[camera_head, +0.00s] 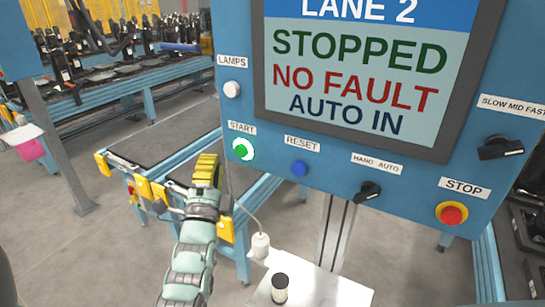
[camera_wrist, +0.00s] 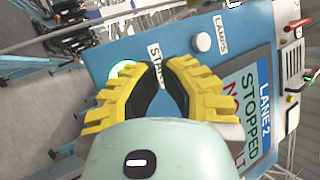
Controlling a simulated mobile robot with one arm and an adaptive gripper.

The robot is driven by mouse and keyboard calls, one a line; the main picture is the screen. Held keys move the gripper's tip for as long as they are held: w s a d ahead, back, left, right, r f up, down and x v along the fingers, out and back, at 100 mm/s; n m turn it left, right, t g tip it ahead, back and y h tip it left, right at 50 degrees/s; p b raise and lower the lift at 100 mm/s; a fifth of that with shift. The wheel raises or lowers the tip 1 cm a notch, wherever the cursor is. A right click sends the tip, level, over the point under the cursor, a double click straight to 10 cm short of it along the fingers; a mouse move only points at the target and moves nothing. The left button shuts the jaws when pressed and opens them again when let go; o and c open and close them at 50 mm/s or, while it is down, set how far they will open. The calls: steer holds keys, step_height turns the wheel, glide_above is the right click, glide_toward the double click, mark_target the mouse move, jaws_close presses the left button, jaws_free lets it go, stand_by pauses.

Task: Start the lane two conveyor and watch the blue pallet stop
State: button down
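The blue lane 2 panel (camera_head: 330,140) has a screen (camera_head: 360,75) reading STOPPED, NO FAULT, AUTO IN. The green START button (camera_head: 243,149) is at its lower left. My gripper (camera_head: 207,160), with yellow ribbed fingers, is just left of this button. In the wrist view my gripper (camera_wrist: 160,65) is open and empty, its fingers apart around the START label. The green button (camera_wrist: 122,72) is partly hidden behind the left finger. I cannot tell whether the fingers touch the panel. A blue-framed conveyor (camera_head: 185,150) runs behind my gripper. I cannot make out a blue pallet on it.
The panel also holds a white lamps button (camera_head: 231,89), blue RESET button (camera_head: 300,168), HAND AUTO knob (camera_head: 367,192), speed knob (camera_head: 502,147) and red STOP button (camera_head: 452,214). A white surface (camera_head: 320,285) with a dark cylinder (camera_head: 280,288) is below.

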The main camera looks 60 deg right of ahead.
mark_target(241, 151)
steer(key=shift+w+d+b, duration=0.2)
steer(key=shift+d+b, duration=0.75)
steer(key=shift+d, duration=1.7)
steer(key=c, duration=1.7)
jaws_free()
steer(key=shift+d+f, duration=0.1)
steer(key=shift+f, duration=0.05)
jaws_close()
steer(key=shift+d+b, duration=0.3)
steer(key=shift+b, duration=0.3)
